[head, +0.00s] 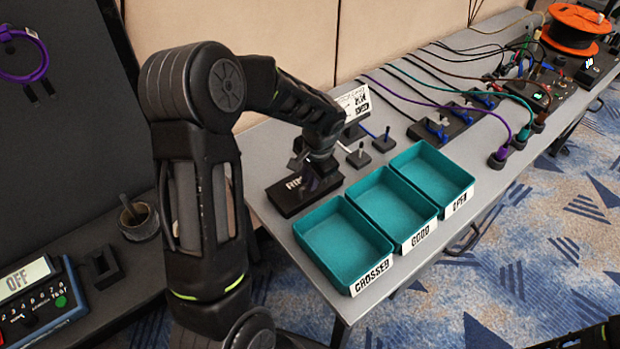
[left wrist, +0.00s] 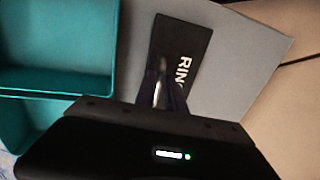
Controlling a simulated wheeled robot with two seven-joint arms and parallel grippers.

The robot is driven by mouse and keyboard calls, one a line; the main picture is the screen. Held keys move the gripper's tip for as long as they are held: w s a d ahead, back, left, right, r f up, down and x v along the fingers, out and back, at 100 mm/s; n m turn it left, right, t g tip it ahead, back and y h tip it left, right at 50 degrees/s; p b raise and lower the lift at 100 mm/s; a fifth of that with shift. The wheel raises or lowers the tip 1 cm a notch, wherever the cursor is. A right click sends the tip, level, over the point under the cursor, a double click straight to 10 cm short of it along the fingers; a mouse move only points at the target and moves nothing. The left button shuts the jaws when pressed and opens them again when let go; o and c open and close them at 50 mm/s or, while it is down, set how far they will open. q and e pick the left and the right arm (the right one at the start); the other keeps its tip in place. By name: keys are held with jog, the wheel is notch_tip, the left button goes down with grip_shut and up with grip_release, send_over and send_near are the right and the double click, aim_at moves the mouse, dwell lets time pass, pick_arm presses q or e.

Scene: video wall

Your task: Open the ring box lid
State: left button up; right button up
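The ring box (head: 288,197) is a low black box with white letters starting "RIN" on its top, near the left end of the grey bench. Its top looks flat, but my left gripper hides part of it. My left gripper (head: 312,178) points down over the box's right part. In the left wrist view the ring box (left wrist: 182,48) lies just beyond the fingertips (left wrist: 163,92). The fingers look close together with a pale strip between them. I cannot tell whether they touch the box or hold anything. My right gripper is not in view.
Three teal trays stand right of the box, labelled crossed (head: 340,245), good (head: 392,203) and open (head: 432,172). Small black stands (head: 358,157) are behind it. Cables and an orange reel (head: 575,28) lie farther along the bench. A tester reading OFF (head: 40,300) sits lower left.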

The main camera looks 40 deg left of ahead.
pick_arm(q)
grip_shut()
jog(key=shift+r, duration=0.1)
dwell(1.1)
